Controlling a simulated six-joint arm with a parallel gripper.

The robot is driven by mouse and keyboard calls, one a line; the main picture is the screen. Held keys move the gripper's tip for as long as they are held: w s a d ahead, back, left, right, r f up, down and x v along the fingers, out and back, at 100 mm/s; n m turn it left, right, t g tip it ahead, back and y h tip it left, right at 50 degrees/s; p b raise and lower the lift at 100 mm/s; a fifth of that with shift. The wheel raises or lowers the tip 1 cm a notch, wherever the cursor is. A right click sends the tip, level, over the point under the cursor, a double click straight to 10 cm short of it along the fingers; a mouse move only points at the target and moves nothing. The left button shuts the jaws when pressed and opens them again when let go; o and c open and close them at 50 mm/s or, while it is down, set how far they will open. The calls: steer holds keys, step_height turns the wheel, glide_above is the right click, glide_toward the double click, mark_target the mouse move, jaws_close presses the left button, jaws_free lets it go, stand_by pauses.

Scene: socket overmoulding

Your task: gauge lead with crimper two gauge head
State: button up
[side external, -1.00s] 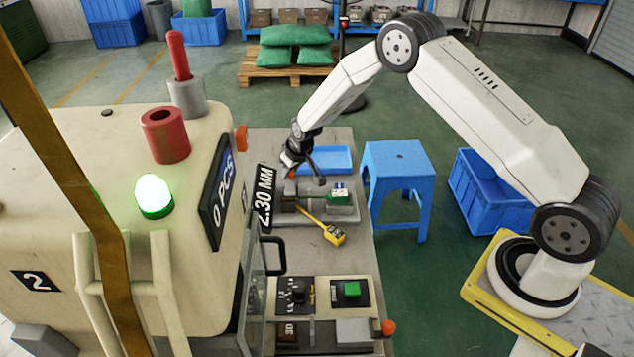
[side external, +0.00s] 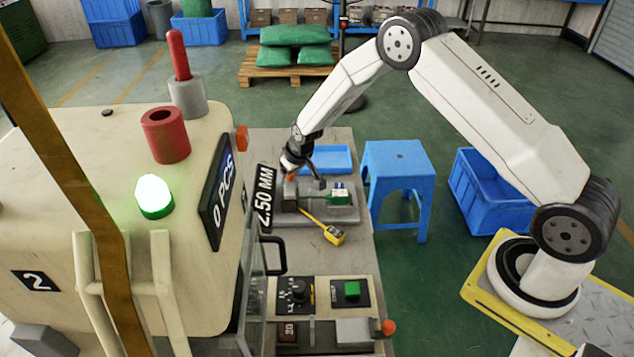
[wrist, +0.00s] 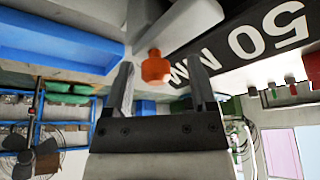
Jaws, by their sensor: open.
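The gauge (side external: 345,213), a grey bench block with a green part and white label (side external: 338,193), stands on the table beside the machine marked 2 (side external: 40,281). Its black display (side external: 265,200) reads 2.50 MM; part of it shows turned over in the wrist view (wrist: 245,45). A yellow piece (side external: 334,235), perhaps the lead's end, lies at the block's front edge, with a thin yellow strip running back from it.
A blue tray (side external: 328,158) lies behind the gauge. A blue stool (side external: 397,152) stands right of the table. A control panel with a dial (side external: 296,291) and green button (side external: 352,289) is in front. The machine's black handle (side external: 278,256) juts beside the table.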

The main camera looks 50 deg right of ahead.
steer(key=shift+r, duration=0.15)
steer(key=v, duration=0.7)
steer(key=shift+s+r, duration=0.2)
stand_by(0.4)
steer(key=s+a+r+g, duration=0.1)
steer(key=s+r, duration=0.3)
steer(key=s, duration=0.9)
steer(key=s+a+r, duration=0.2)
steer(key=s+r, duration=0.2)
steer(key=s, duration=0.9)
steer(key=shift+s+g, duration=0.3)
steer(key=shift+g, duration=0.1)
steer(key=shift+w, duration=0.1)
